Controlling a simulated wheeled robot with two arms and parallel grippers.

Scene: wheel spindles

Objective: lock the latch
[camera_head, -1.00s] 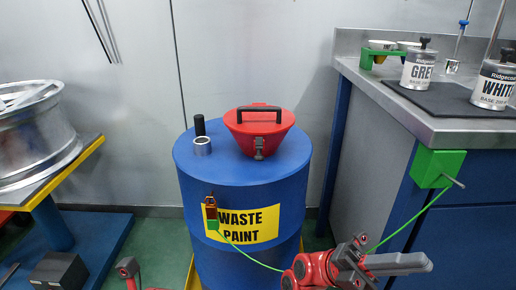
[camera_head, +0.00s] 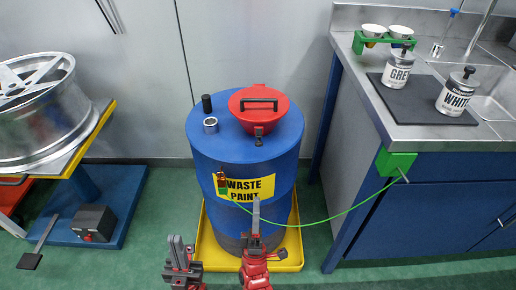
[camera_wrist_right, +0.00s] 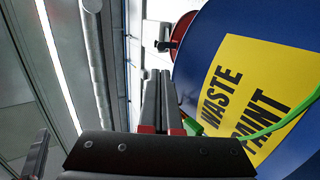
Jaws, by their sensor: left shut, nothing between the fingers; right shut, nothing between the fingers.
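The red funnel (camera_head: 262,108) with a black handle sits on top of the blue drum (camera_head: 225,150). In the right wrist view the funnel (camera_wrist_right: 182,30) and latch (camera_wrist_right: 164,46) show beyond the fingers. My right gripper (camera_head: 256,204) points up in front of the drum's label, below the latch and apart from it, shut and empty. It also shows in the right wrist view (camera_wrist_right: 158,78). My left gripper (camera_head: 178,243) is shut and empty, low to the left.
A green cable (camera_head: 310,223) runs from a clamp (camera_head: 222,184) on the drum to a green block (camera_head: 396,162) on the bench. A dark cylinder (camera_head: 207,103) and metal ring (camera_head: 211,125) are on the drum. A yellow tray (camera_head: 290,258) is beneath.

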